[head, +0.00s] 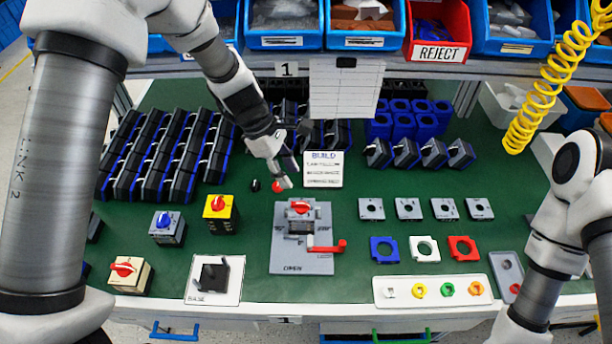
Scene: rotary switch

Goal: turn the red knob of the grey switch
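The grey switch (300,225) stands in a grey fixture plate (290,262) at the middle of the green table. Its red knob (300,207) is on top and faces up. My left gripper (288,178) hangs just behind the switch, a little to the left, pointing down and apart from the knob. Its fingers are small and seen at a slant, so I cannot tell whether they are open or shut. A loose red knob (276,186) lies close to the fingertips. My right arm comes in at the right edge; its gripper is out of view.
A red clamp handle (328,247) sticks out on the fixture's right. A white sign (323,169) stands right of my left gripper. Grey plates (408,209) lie at right.

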